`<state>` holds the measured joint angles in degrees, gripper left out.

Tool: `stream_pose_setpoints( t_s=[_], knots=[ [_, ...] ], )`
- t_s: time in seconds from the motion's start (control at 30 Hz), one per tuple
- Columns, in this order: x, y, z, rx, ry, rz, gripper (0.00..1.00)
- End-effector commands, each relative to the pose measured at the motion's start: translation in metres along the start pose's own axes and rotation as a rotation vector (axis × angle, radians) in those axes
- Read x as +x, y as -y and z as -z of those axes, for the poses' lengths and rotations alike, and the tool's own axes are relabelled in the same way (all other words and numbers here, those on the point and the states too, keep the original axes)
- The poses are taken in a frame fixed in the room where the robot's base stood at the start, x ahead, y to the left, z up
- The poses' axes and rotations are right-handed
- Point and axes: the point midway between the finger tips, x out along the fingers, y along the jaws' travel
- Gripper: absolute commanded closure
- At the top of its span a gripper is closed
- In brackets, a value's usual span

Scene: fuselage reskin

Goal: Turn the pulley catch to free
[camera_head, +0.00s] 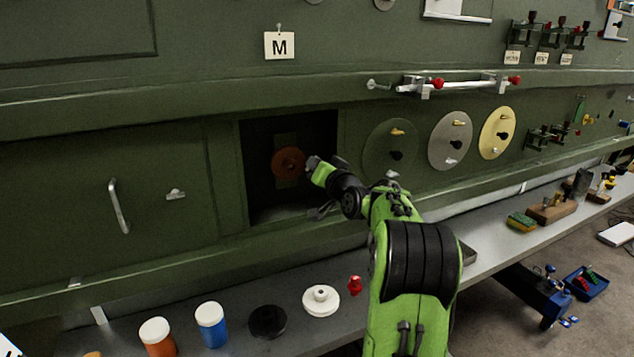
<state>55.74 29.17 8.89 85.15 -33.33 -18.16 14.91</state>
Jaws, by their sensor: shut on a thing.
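A reddish-brown round pulley (287,164) sits inside a dark square opening in the green fuselage wall. My green and black arm reaches into the opening from the lower right. My gripper (311,163) is at the pulley's right edge, shut on a small part there, which I take to be the pulley catch. The catch is too small and too covered by my gripper to tell which way it is turned. The back of the opening is in shadow.
Round covers (450,140) hang to the right. A clamped bar (460,84) runs above. The grey shelf (255,292) below holds an orange jar (157,340), a blue jar (211,326) and a white knobbed disc (321,302).

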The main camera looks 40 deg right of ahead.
Motion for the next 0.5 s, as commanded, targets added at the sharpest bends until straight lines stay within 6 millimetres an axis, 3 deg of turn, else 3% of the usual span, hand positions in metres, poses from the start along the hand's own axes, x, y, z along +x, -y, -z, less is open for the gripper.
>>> stream_pose_setpoints(
  t_s=[0.5],
  knots=[
    [0.0002, -0.0011, -0.0023, -0.420, -0.001, 0.001, 1.00]
  ],
)
